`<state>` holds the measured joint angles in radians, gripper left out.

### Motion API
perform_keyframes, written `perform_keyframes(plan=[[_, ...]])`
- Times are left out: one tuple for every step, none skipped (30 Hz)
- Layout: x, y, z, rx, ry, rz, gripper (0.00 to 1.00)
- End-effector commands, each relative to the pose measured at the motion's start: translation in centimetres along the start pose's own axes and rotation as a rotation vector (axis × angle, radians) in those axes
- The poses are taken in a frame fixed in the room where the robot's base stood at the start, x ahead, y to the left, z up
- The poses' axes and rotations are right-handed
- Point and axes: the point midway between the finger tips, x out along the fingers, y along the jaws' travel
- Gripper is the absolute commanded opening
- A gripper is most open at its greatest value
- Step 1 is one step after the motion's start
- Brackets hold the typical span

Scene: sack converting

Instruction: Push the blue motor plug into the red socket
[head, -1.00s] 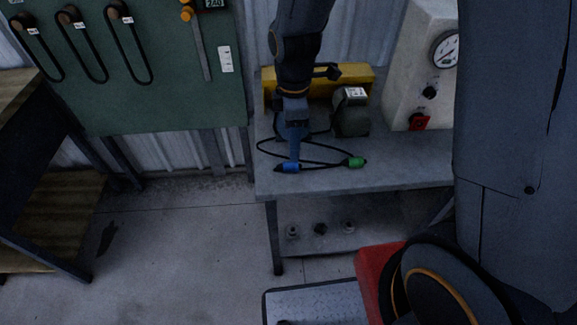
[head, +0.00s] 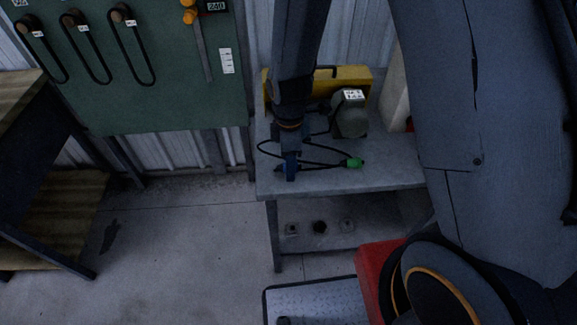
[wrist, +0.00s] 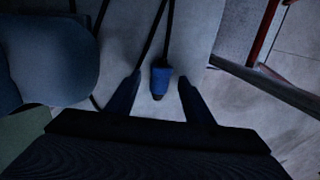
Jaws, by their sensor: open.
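The blue motor plug (wrist: 160,82) lies on the grey bench top (head: 385,172), with its black cable running up the wrist view. My open gripper (wrist: 159,77) has one finger on each side of the plug, with a gap showing on both sides. In the head view my gripper (head: 291,177) points down at the bench's front left and hides most of the plug. The red socket (head: 409,124) is on the pale panel box (head: 396,85); only a sliver shows beside my arm.
A green plug (head: 354,162) on another cable lies to the right. The grey motor (head: 350,117) and a yellow case (head: 355,80) stand behind. Several small parts sit on the lower shelf. A green board (head: 150,90) hangs at left.

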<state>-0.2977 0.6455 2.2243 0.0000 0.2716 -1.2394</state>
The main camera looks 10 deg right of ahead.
Motion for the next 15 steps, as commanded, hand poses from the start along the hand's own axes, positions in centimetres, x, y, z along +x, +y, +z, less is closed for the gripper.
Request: perform_keyframes(plan=[[-0.01, 0.02, 0.0, 0.0, 0.0, 0.0, 0.47], [-0.01, 0.01, 0.0, 0.0, 0.0, 0.0, 0.47], [-0.01, 0.02, 0.0, 0.0, 0.0, 0.0, 0.47], [-0.01, 0.02, 0.0, 0.0, 0.0, 0.0, 0.42], [-0.01, 0.01, 0.0, 0.0, 0.0, 0.0, 0.37], [-0.02, 0.01, 0.0, 0.0, 0.0, 0.0, 0.31], [-0.02, 0.01, 0.01, 0.0, 0.0, 0.0, 0.26], [-0.02, 0.01, 0.01, 0.0, 0.0, 0.0, 0.2], [-0.02, 0.01, 0.01, 0.0, 0.0, 0.0, 0.14], [-0.02, 0.01, 0.01, 0.0, 0.0, 0.0, 0.09], [-0.02, 0.01, 0.01, 0.0, 0.0, 0.0, 0.04], [-0.03, 0.01, 0.01, 0.0, 0.0, 0.0, 0.03], [-0.03, 0.01, 0.01, 0.0, 0.0, 0.0, 0.03], [-0.03, 0.01, 0.01, 0.0, 0.0, 0.0, 0.03], [-0.03, 0.01, 0.01, 0.0, 0.0, 0.0, 0.03]])
